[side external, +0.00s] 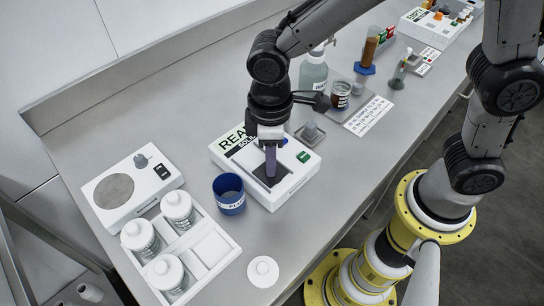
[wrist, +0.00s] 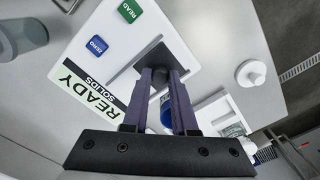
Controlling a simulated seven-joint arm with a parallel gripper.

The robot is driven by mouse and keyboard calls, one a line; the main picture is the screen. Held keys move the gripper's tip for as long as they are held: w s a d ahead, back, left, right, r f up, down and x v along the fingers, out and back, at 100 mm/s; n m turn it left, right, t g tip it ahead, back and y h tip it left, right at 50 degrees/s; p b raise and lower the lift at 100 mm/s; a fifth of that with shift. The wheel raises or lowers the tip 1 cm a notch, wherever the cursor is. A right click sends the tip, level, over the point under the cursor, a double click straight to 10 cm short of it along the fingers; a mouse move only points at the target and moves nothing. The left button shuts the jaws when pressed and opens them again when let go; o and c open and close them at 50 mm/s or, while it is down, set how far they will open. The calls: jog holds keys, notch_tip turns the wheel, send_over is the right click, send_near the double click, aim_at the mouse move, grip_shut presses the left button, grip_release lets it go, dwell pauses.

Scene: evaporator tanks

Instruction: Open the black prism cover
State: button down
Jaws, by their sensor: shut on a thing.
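The black prism cover (side external: 283,171) is a flat dark square on top of the white instrument (side external: 292,189) labelled READY SOLIDS. It also shows in the wrist view (wrist: 153,53), where it looks flat over its recess. My gripper (side external: 271,174) points down at the cover from above. In the wrist view, its two purple fingers (wrist: 160,76) are shut on a small dark knob on the cover. The fingers hide part of the knob and cover.
A blue cup (side external: 229,196) stands close left of the instrument. A white tray (side external: 225,250) with several lidded jars and a round white lid (side external: 263,271) lie nearer the front. A balance (side external: 133,189) stands left. Bottles and a jar (side external: 340,95) stand behind.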

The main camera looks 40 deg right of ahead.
aim_at(253, 160)
jog(key=w, duration=0.5)
jog(key=shift+w, duration=0.2)
jog(key=c, duration=0.7)
grip_release()
notch_tip(253, 160, up, 14)
jog(key=shift+f, duration=0.1)
